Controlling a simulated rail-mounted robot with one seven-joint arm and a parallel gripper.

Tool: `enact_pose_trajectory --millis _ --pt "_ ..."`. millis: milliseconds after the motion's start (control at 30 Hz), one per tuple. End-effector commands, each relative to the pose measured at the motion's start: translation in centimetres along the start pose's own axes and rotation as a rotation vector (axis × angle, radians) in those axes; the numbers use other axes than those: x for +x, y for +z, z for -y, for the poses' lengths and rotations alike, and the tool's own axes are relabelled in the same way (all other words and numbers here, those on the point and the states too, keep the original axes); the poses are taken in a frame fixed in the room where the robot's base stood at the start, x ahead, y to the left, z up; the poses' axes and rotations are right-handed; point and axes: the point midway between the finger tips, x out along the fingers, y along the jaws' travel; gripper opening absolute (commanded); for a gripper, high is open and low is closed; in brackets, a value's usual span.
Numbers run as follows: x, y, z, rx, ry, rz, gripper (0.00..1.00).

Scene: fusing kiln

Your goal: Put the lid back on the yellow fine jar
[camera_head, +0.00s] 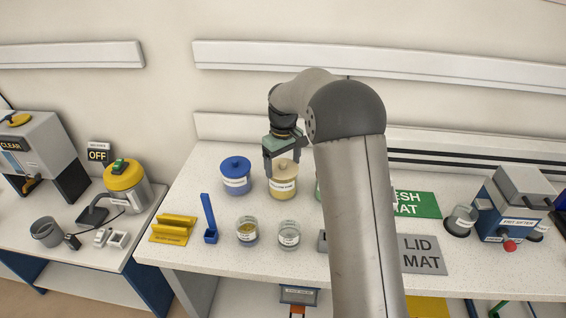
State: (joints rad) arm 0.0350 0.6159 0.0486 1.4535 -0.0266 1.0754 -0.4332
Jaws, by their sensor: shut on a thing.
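The yellow fine jar (283,191), with a pale yellow body and a white label, stands on the bench right of the blue-lidded jar. Its pale yellow lid (284,168) is at the jar's mouth, between the fingers of my gripper (282,165). My gripper points down over the jar and is shut on the lid. The fingers and wrist hide part of the lid, and I cannot tell whether it rests fully on the rim.
A blue jar (236,183) stands close on the left. A green-edged jar is mostly hidden behind my arm. Two small glass cups (246,231) (289,235), a blue scoop (209,222) and a yellow rack (173,229) stand in front. The grey lid mat (424,262) looks bare.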

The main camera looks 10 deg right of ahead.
Motion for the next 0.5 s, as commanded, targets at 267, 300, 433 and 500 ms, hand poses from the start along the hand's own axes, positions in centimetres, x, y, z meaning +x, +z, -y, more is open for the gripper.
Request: enact_pose_trajectory --millis 267,300,433,500 --pt "0.04 0.00 0.00 0.000 0.000 0.000 0.62" --pt "0.04 0.00 0.00 0.000 0.000 0.000 0.62" --pt "0.03 0.00 0.00 0.000 0.000 0.000 1.00" --pt "0.03 0.00 0.00 0.000 0.000 0.000 1.00"
